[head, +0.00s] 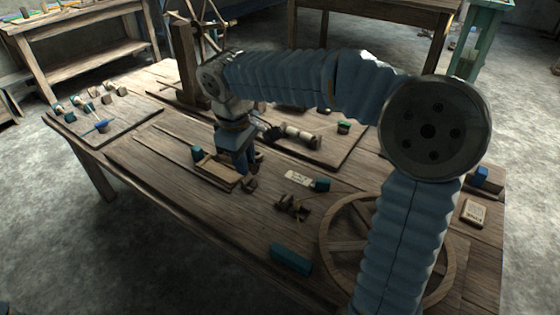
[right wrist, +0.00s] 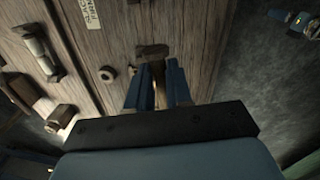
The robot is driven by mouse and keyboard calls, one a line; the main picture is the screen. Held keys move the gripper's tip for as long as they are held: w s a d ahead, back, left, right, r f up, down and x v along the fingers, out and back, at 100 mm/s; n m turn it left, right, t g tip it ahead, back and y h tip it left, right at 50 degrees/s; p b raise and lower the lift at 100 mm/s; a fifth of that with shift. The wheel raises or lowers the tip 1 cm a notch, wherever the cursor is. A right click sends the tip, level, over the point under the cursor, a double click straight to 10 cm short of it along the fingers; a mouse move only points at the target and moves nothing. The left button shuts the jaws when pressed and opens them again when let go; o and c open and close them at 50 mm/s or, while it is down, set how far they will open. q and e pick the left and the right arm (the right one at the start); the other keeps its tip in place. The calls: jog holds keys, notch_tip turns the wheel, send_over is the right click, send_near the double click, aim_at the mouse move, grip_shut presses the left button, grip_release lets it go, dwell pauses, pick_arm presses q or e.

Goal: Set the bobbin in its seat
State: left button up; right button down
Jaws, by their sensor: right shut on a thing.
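My right gripper (head: 240,170) points down low over the wooden table, left of its middle. In the right wrist view its blue fingers (right wrist: 158,92) are shut on a slim wooden piece (right wrist: 158,80) with a wider dark end (right wrist: 152,52). I cannot tell whether this is the bobbin; the fingers hide part of it. A pale, spool-like piece (head: 298,133) lies on a board behind the gripper, and a similar one shows in the right wrist view (right wrist: 36,45). A bracket-like group of small wooden blocks (head: 291,207) sits right of the gripper; I cannot tell whether it is the seat.
A large wooden wheel (head: 335,245) lies at the front right, partly behind my arm. A teal block (head: 291,258) is left of it. A small labelled piece (head: 300,179) lies mid-table. A board (head: 112,132) with several spools is at the far left.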

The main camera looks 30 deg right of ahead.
jog(key=shift+m+g+y, duration=0.3)
jog(key=shift+m+y, duration=0.3)
jog(key=shift+m, duration=0.2)
jog(key=d+f+b, duration=0.1)
jog(key=d+f, duration=0.1)
jog(key=f, duration=0.1)
jog(key=s+d+f+b, duration=0.1)
jog(key=d+f, duration=0.1)
jog(key=f, duration=0.1)
jog(key=d+f+b, duration=0.1)
jog(key=d+f, duration=0.1)
jog(key=f, duration=0.1)
jog(key=shift+s+f, duration=0.35)
jog(key=shift+s, duration=0.05)
jog(key=shift+f+b, duration=0.4)
jog(key=shift+f, duration=0.25)
pick_arm(q)
jog(key=f, duration=0.3)
jog(key=shift+s+a, duration=0.25)
pick_arm(e)
jog(key=c, duration=0.9)
grip_release()
jog(key=shift+c, duration=0.2)
jog(key=shift+r, duration=0.1)
